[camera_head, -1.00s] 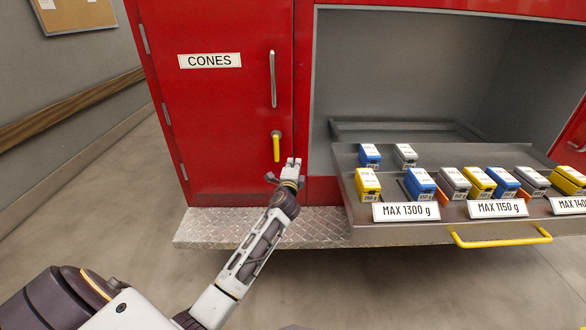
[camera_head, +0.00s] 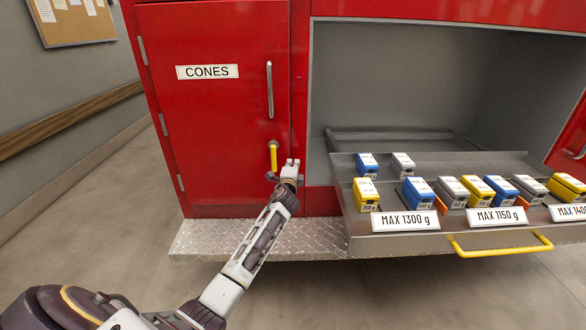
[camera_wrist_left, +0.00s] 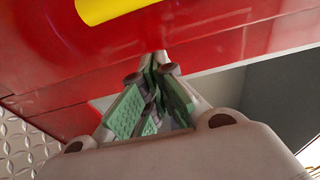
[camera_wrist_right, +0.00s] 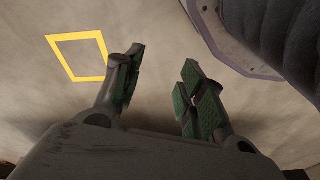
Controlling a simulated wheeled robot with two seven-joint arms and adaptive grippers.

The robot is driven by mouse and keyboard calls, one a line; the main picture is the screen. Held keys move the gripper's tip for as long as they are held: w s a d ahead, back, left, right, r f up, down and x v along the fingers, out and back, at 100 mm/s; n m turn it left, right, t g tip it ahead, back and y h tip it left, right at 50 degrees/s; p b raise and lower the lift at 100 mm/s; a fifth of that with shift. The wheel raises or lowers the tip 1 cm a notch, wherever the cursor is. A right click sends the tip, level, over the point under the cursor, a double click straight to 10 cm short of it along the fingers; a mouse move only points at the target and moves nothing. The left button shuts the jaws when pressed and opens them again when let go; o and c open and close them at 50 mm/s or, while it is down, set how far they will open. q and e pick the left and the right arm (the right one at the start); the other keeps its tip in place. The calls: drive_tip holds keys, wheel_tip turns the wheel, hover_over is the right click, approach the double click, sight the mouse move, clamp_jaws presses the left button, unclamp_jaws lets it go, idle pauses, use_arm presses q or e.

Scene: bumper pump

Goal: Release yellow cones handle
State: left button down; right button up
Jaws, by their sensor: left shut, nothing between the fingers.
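The yellow handle (camera_head: 273,156) hangs on the red door labelled CONES (camera_head: 220,120), which looks closed. It also shows in the left wrist view (camera_wrist_left: 105,8) at the top edge, apart from the fingers. My left gripper (camera_head: 291,164) is just right of the handle's lower end in the head view. In the left wrist view (camera_wrist_left: 158,62) its fingertips meet with nothing between them. My right gripper is outside the head view; in the right wrist view (camera_wrist_right: 162,75) its fingers stand apart over the floor, empty.
A pulled-out drawer (camera_head: 400,245) with several blue, grey and yellow boxes and a yellow bar handle (camera_head: 500,247) stands to the right. A diamond-plate step (camera_head: 205,240) runs below the door. Open floor lies to the left.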

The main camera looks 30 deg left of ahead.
sight(274, 159)
use_arm(q)
drive_tip(key=s+a, duration=0.2)
drive_tip(key=shift+s+a+f, duration=0.1)
drive_tip(key=shift+s+a, duration=0.15)
drive_tip(key=shift+a, duration=0.05)
use_arm(e)
drive_tip(key=shift+w+f, duration=0.3)
drive_tip(key=shift+f, duration=0.1)
use_arm(q)
drive_tip(key=shift+s, duration=0.1)
use_arm(e)
drive_tip(key=shift+s, duration=0.2)
use_arm(q)
drive_tip(key=shift+a, duration=0.1)
use_arm(e)
drive_tip(key=shift+d+f, duration=0.1)
drive_tip(key=shift+f, duration=0.05)
use_arm(q)
drive_tip(key=shift+m+p, duration=0.3)
drive_tip(key=shift+p, duration=0.1)
drive_tip(key=shift+a, duration=0.1)
use_arm(e)
drive_tip(key=shift+s+d+f, duration=0.15)
drive_tip(key=shift+f, duration=0.35)
drive_tip(key=shift+s+d+f, duration=0.1)
drive_tip(key=shift+s+f, duration=0.05)
drive_tip(key=shift+f, duration=0.3)
